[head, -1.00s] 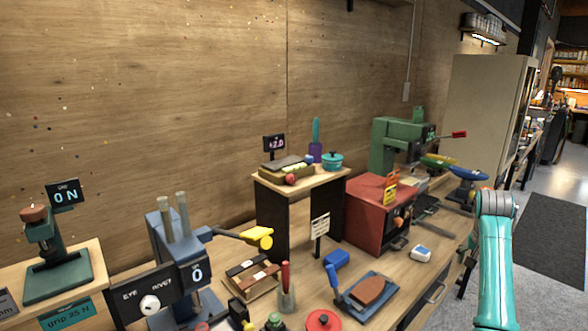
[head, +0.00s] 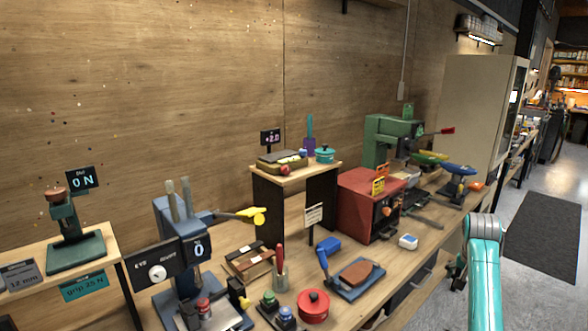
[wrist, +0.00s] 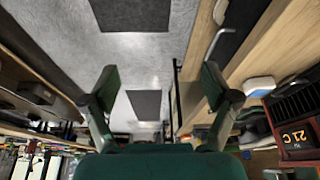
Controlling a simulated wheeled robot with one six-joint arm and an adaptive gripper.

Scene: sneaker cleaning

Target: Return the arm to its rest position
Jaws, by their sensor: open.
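My teal arm shows at the lower right of the head view, beside the bench's right edge and over the grey floor. My gripper (wrist: 158,98) shows in the wrist view, with its two dark green fingers spread wide apart. Nothing is between them but floor and a dark mat (wrist: 146,105) farther off.
The wooden bench (head: 385,265) carries a red box-shaped machine (head: 362,205), a green machine (head: 385,140), a blue eyelet press (head: 185,240), a red round pot (head: 313,306) and a white block (head: 408,241). A dark floor mat (head: 545,235) lies right of it.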

